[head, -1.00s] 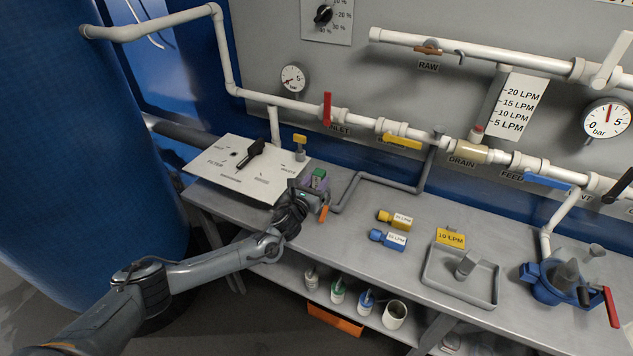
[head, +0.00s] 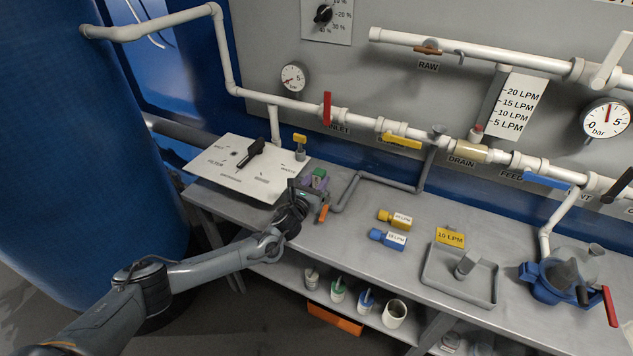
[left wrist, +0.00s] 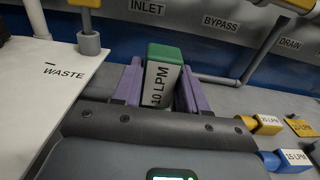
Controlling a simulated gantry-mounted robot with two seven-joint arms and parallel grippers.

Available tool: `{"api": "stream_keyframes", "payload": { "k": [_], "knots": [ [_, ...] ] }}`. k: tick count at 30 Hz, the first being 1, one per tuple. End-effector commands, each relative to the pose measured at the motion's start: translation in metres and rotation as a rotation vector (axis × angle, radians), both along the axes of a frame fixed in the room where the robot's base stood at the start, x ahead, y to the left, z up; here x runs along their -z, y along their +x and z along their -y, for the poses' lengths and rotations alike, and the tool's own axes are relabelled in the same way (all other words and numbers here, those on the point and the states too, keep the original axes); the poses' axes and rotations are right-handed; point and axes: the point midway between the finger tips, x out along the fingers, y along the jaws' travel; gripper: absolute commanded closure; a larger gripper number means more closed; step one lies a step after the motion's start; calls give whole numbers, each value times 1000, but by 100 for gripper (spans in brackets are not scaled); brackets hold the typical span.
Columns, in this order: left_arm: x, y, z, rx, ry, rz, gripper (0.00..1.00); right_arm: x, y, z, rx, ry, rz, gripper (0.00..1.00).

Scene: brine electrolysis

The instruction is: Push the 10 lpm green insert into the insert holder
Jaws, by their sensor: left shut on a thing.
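The green insert (left wrist: 164,54) has a white label reading 10 LPM. My left gripper (left wrist: 160,88) is shut on it, with one purple finger on each side in the left wrist view. In the head view the green insert (head: 320,173) shows as a small green block in my left gripper (head: 314,184), just right of the white panel. I cannot tell for certain which thing is the insert holder. A grey upright piece (head: 467,264) stands in a grey tray (head: 432,282) to the right. My right gripper is not in view.
A yellow insert (head: 394,217) and a blue insert (head: 388,239) lie on the bench. A yellow tag (head: 450,238) stands behind the tray. A blue fitting (head: 545,288) with a red handle stands at the right. Grey piping (head: 385,182) runs behind the gripper.

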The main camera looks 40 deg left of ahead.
Motion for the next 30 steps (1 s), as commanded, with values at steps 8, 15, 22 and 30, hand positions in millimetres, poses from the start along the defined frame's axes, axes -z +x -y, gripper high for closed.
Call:
{"api": "stream_keyframes", "payload": {
  "k": [8, 15, 22, 30],
  "knots": [
    [-1, 0, 0, 0, -1, 1, 94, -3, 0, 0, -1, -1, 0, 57],
    [0, 0, 0, 0, -1, 1, 94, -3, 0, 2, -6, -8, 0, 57],
    [2, 0, 0, 0, -1, 1, 94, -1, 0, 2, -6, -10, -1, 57],
    [8, 0, 0, 0, -1, 0, 94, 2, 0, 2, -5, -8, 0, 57]
  ]
}}
